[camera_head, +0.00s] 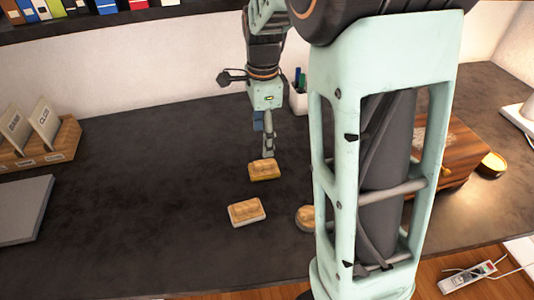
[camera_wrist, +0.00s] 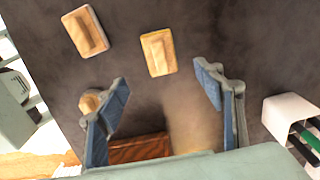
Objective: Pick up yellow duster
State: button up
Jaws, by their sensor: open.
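The yellow duster (camera_head: 264,170) is a small wooden-topped block with a yellow lower edge, lying on the dark desk just below my gripper (camera_head: 268,152). In the wrist view the duster (camera_wrist: 158,52) lies beyond the fingertips, roughly between their lines. My gripper (camera_wrist: 162,78) is open and empty, with its blue-padded fingers wide apart. A second duster (camera_head: 246,211) with a pale lower edge lies nearer the front; it also shows in the wrist view (camera_wrist: 86,31) at the upper left.
A round wooden-topped item (camera_head: 305,217) is partly hidden behind my arm. A wooden box (camera_head: 440,155) and a round tin (camera_head: 491,165) stand to the right. A white pen holder (camera_head: 299,100) stands at the back.

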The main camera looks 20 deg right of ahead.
aim_at(264, 162)
jog(key=shift+s+d+f, duration=0.1)
jog(key=shift+s+f, duration=0.1)
jog(key=shift+f, duration=0.3)
notch_tip(264, 162, down, 5)
jog(key=shift+r+b, duration=0.1)
jog(key=shift+b, duration=0.3)
jog(key=shift+w+f+b, duration=0.15)
jog(key=shift+f+b, duration=0.05)
jog(key=shift+f, duration=1.25)
jog(key=shift+w+f+b, duration=0.15)
jog(key=shift+f+b, duration=0.05)
jog(key=shift+f, duration=1.25)
jog(key=c, duration=1.3)
jog(key=shift+o, duration=0.2)
jog(key=shift+r, duration=0.1)
